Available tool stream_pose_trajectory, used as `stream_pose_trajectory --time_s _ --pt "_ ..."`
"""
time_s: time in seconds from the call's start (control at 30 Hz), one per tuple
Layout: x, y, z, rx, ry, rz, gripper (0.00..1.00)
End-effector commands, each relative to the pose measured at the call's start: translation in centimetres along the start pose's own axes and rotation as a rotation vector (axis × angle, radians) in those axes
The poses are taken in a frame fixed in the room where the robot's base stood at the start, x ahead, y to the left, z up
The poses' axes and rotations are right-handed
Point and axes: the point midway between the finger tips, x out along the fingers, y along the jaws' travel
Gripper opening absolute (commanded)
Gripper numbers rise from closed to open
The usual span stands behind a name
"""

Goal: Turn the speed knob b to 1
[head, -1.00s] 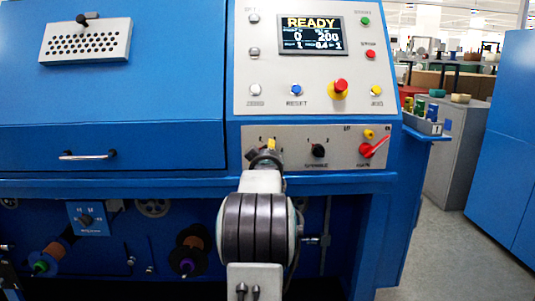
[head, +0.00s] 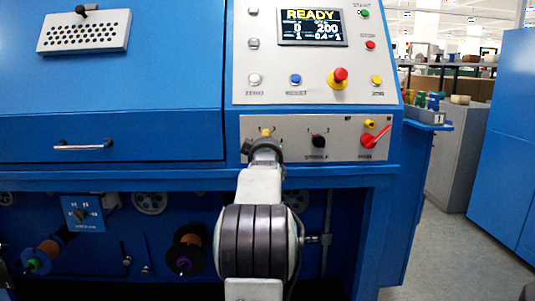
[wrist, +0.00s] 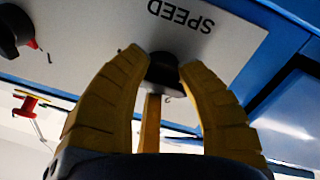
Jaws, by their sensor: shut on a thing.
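The black speed knob (wrist: 163,72) shows between the yellow fingers of my gripper (wrist: 162,58) in the wrist view. A SPEED label (wrist: 180,15) reads upside down on the grey panel beside it. The fingers are shut on the knob from both sides. A yellow bar rises between the fingers, and it partly covers the view of the knob's lower side. In the head view my gripper (head: 266,134) is at the left of the lower grey panel and hides the knob. The knob's pointer and the setting it points at cannot be read.
The aisle floor on the right is clear.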

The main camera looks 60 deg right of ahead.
Motion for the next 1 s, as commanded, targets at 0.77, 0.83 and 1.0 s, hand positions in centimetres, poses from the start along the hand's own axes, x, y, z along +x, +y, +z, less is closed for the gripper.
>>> stream_pose_trajectory --time_s 0.77,0.83,1.0 --pt "-0.04 0.07 -0.49 -0.022 0.01 0.003 0.61" --pt "-0.03 0.06 -0.42 -0.022 0.008 0.002 0.61" --pt "-0.13 0.04 -0.3 -0.022 0.006 0.002 0.61"
